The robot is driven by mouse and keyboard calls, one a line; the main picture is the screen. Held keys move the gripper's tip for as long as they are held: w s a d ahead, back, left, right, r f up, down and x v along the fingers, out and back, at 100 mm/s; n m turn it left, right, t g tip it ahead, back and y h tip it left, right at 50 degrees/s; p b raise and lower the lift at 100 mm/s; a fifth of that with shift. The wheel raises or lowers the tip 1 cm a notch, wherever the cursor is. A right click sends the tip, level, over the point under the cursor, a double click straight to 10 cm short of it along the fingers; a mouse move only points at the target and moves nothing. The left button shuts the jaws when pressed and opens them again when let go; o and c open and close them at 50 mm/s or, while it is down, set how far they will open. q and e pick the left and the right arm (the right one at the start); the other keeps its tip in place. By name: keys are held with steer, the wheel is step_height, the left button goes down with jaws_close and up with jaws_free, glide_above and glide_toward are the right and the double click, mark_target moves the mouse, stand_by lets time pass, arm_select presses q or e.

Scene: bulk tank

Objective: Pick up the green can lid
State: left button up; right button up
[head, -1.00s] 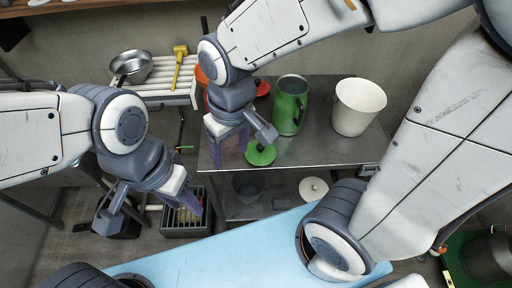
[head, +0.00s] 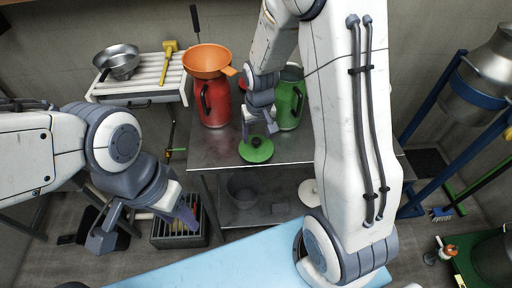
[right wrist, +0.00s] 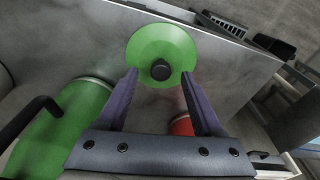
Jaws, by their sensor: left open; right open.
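The green can lid (head: 256,151) lies flat near the front edge of the metal table, with its dark knob up. It also shows in the right wrist view (right wrist: 150,42), with the knob (right wrist: 161,70) facing the camera between the fingertips. My right gripper (right wrist: 160,80) is open and empty. In the head view my right gripper (head: 248,130) is just behind and above the lid, its fingers partly hidden by its own wrist. My left gripper (head: 185,214) is open and empty, low on the left, away from the lid.
A green can (head: 289,103) stands behind the lid to the right, partly behind my right arm. A red can (head: 213,105) with an orange funnel (head: 208,61) on top stands to the left. A slatted rack (head: 150,76) holds a metal bowl (head: 117,60). The table (head: 215,150) is bare left of the lid.

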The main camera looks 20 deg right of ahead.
mark_target(256, 140)
steer(key=f, duration=0.3)
steer(key=shift+w+f, duration=0.15)
steer(key=shift+w, duration=0.1)
jaws_close()
steer(key=shift+r, duration=0.65)
step_height(256, 140, up, 3)
steer(key=shift+w+f, duration=0.1)
steer(key=s+d+r, duration=0.7)
steer(key=d, duration=0.2)
steer(key=shift+d+b, duration=0.2)
steer(key=shift+b, duration=0.1)
